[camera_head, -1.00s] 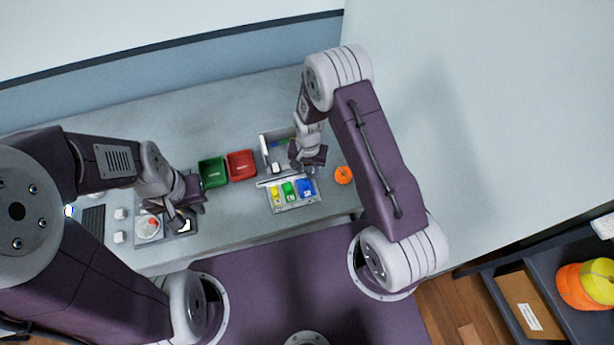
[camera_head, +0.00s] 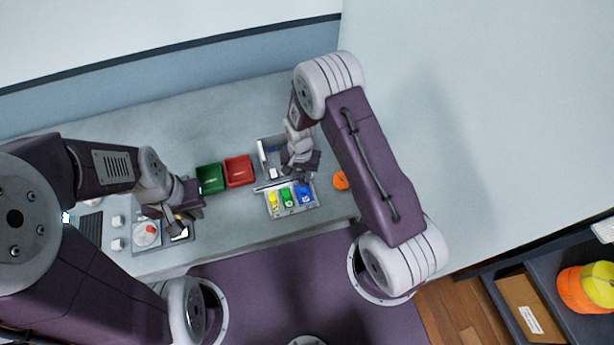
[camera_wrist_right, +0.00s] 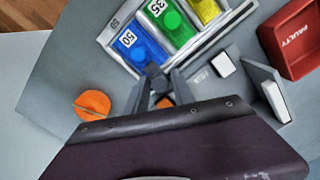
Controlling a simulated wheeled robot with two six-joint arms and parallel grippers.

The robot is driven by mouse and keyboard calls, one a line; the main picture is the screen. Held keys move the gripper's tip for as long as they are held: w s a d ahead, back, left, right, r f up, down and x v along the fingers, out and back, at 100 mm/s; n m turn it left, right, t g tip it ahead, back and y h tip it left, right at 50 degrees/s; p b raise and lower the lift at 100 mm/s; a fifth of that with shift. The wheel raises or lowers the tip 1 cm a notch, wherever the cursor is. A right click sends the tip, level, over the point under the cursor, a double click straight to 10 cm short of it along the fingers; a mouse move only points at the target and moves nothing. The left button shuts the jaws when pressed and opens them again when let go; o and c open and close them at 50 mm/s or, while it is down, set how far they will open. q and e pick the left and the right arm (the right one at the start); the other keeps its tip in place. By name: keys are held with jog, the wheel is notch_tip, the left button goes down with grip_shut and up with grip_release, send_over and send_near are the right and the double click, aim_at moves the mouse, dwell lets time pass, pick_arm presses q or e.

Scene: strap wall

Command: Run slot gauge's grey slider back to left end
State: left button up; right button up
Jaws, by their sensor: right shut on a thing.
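The slot gauge (camera_head: 293,211) is a pale grey tray with yellow, green and blue numbered sections, blue at the right end. It also shows in the right wrist view (camera_wrist_right: 108,38), with a long grey bar along one side. My right gripper (camera_wrist_right: 153,84) is shut at that side, near the blue section; it also shows in the head view (camera_head: 300,178). Its tips close on a small grey part that looks like the slider, mostly hidden by the fingers. My left gripper (camera_head: 182,221) is over a dark tray at the left; its jaw opening is unclear.
A green bin (camera_head: 210,178) and a red bin (camera_head: 239,171) stand left of the gauge. An orange round object (camera_head: 340,180) lies to its right. An open grey box (camera_head: 265,147) is behind the gauge, partly under my right gripper.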

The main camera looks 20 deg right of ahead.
aim_at(278, 188)
jog(key=shift+s+a+f+b, duration=0.1)
jog(key=shift+s+a+b, duration=0.1)
jog(key=shift+a, duration=1.9)
jog(key=shift+s+a+b, duration=0.15)
jog(key=shift+s+a, duration=0.05)
jog(key=shift+a, duration=1.85)
jog(key=shift+s+a+b, duration=0.1)
jog(key=shift+a+b, duration=0.45)
jog(key=shift+a, duration=2.5)
jog(key=o, duration=0.6)
jog(key=shift+a, duration=0.1)
